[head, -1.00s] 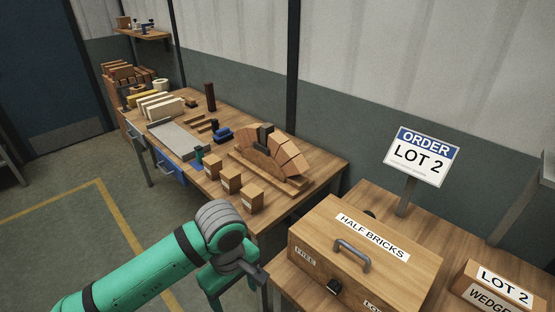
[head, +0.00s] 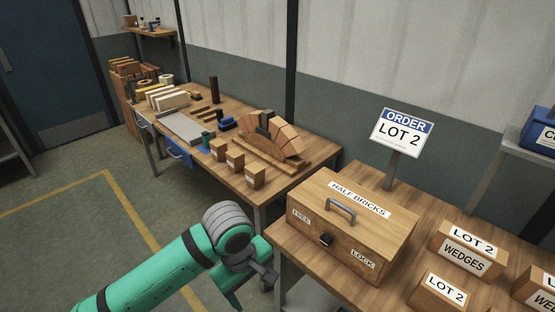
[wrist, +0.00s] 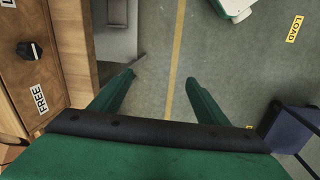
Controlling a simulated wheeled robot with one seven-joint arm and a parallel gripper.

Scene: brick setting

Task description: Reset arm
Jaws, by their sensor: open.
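My gripper (wrist: 158,88) shows in the wrist view with its two green fingers spread wide and nothing between them. It points down over the grey floor and a yellow floor line. In the head view my green arm reaches in from the bottom, and my gripper (head: 268,281) is beside the left front edge of the near table, partly hidden by the wrist. A wooden box (head: 345,222) labelled HALF BRICKS, FREE and LOCK stands on that table, closed, with a grey handle on top and a black knob in front. The box's knob (wrist: 30,50) also shows in the wrist view.
The near table (head: 395,283) also bears an ORDER LOT 2 sign (head: 401,132) and boxes labelled LOT 2, one WEDGES (head: 466,252). A workbench (head: 200,134) behind holds a brick arch (head: 276,134) and small blocks. Open floor (head: 60,235) lies to the left.

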